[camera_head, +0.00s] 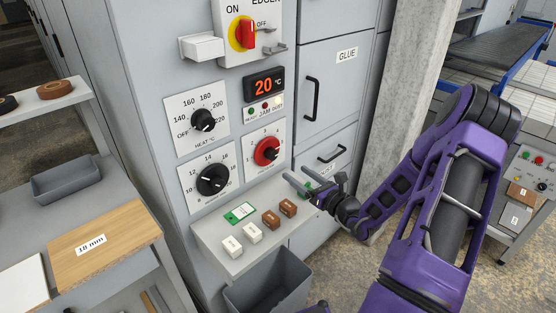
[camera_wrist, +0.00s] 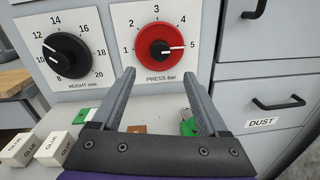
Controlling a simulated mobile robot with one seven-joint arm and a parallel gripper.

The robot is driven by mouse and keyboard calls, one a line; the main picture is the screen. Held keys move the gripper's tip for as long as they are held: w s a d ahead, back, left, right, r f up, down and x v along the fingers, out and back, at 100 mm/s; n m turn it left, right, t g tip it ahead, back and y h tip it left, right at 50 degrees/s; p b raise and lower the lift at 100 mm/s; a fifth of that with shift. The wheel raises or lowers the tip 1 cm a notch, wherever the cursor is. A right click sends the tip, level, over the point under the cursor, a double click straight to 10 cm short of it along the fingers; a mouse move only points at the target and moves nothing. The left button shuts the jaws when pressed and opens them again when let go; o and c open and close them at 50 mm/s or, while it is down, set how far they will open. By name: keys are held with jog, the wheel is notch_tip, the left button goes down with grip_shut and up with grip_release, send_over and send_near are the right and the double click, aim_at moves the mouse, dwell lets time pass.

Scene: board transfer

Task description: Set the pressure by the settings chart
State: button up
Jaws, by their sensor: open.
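The red pressure knob (camera_head: 267,151) is on a white plate marked 1 to 5 on the cabinet front. In the wrist view the knob (camera_wrist: 159,46) is labelled PRESS bar, and its white mark points right, near 5. My gripper (camera_head: 314,183) is open and empty, below and right of the knob in the head view. In the wrist view its fingers (camera_wrist: 157,78) point toward the knob, apart from it.
The black height knob (camera_head: 212,180) is left of the pressure knob, the black heat knob (camera_head: 203,120) above. White and brown blocks sit on the ledge (camera_head: 222,258). A grey bin (camera_head: 268,285) stands below. Drawer handles (camera_head: 332,154) protrude right.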

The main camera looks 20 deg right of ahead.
aim_at(274, 157)
jog(key=x, duration=0.9)
jog(key=shift+w+a, duration=0.1)
jog(key=shift+w, duration=0.25)
jog(key=shift+c, duration=0.4)
grip_shut()
